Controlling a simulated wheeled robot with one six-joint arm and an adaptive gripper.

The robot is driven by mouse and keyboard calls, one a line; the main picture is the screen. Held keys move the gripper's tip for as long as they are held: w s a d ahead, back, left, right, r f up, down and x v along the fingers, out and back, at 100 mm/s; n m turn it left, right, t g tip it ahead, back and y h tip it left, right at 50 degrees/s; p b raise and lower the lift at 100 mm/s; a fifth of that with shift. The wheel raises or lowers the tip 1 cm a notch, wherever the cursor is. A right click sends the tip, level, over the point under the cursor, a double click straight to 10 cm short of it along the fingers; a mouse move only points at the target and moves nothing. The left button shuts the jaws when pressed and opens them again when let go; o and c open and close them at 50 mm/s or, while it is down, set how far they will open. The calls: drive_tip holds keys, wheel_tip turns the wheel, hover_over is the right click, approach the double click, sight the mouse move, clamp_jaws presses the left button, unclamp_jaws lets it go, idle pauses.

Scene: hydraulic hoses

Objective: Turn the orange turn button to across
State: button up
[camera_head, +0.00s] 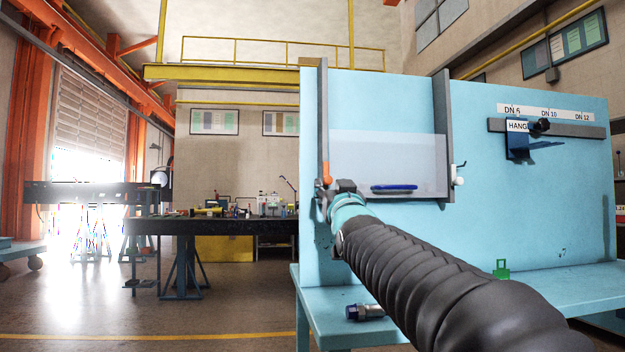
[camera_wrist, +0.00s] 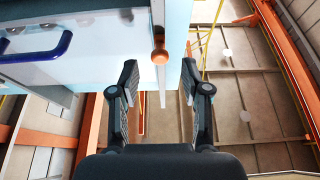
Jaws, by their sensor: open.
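The orange turn button (camera_head: 326,172) sits on the grey left post of the teal panel, at the left edge of a clear cover (camera_head: 390,150). In the wrist view the orange button (camera_wrist: 160,54) lies just beyond the fingertips, roughly midway between them, its long side running along the post. My gripper (camera_wrist: 159,78) is open and empty, with one finger on each side of the button's line and no visible contact. In the head view my gripper (camera_head: 340,188) is close by the button, partly hidden by my arm.
A blue hanger (camera_head: 518,146) hangs on a rail at upper right. A hose fitting (camera_head: 365,312) and a green part (camera_head: 501,270) lie on the teal bench (camera_head: 312,308).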

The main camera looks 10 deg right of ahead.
sight(329, 181)
drive_tip(key=shift+x, duration=1.75)
drive_tip(key=shift+c, duration=0.3)
clamp_jaws()
